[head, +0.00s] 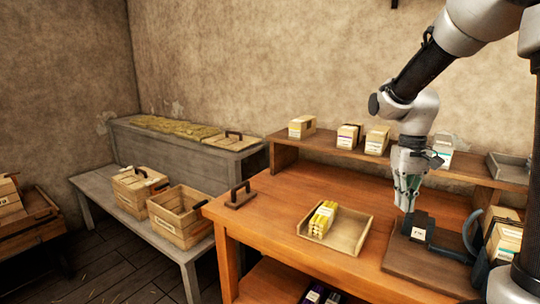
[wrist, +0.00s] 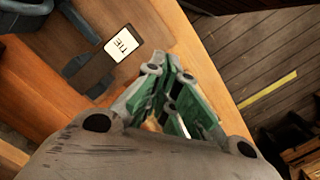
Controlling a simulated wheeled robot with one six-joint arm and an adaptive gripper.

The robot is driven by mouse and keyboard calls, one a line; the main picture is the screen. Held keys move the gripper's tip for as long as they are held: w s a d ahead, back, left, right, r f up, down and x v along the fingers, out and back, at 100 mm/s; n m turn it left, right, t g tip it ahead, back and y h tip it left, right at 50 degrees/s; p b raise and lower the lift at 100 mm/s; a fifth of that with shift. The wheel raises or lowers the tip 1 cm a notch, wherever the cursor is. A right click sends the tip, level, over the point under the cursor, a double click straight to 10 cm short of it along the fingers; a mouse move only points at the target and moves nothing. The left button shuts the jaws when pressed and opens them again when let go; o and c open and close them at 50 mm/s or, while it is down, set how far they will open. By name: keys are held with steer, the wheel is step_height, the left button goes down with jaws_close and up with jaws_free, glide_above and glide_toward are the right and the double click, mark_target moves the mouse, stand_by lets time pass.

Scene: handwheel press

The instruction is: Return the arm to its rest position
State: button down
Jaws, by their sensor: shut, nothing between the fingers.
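My gripper (head: 406,206) hangs from my arm at the right of the head view, fingers pointing down. It is shut and empty, over the workbench (head: 275,215) and close to a dark device with a white label (head: 418,226). In the wrist view my gripper's green-padded fingers (wrist: 176,82) meet at the tips. I cannot tell from these views how far the fingertips are above the bench.
A tray (head: 345,235) holds yellow bundled sticks (head: 323,217) left of my gripper. Small boxes (head: 347,136) stand on the raised back shelf (head: 325,150). A dark curved handle and more boxes (head: 505,240) stand at right. Wooden crates (head: 180,215) sit on a grey bench at left.

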steer(key=s+d+r+t, duration=0.1)
steer(key=s+r+t, duration=0.2)
steer(key=s, duration=0.6)
steer(key=s+d+r+t, duration=0.1)
steer(key=s+r+t, duration=0.1)
steer(key=s+r, duration=0.4)
steer(key=s, duration=0.3)
steer(key=shift+s+t, duration=0.2)
steer(key=shift+t, duration=0.2)
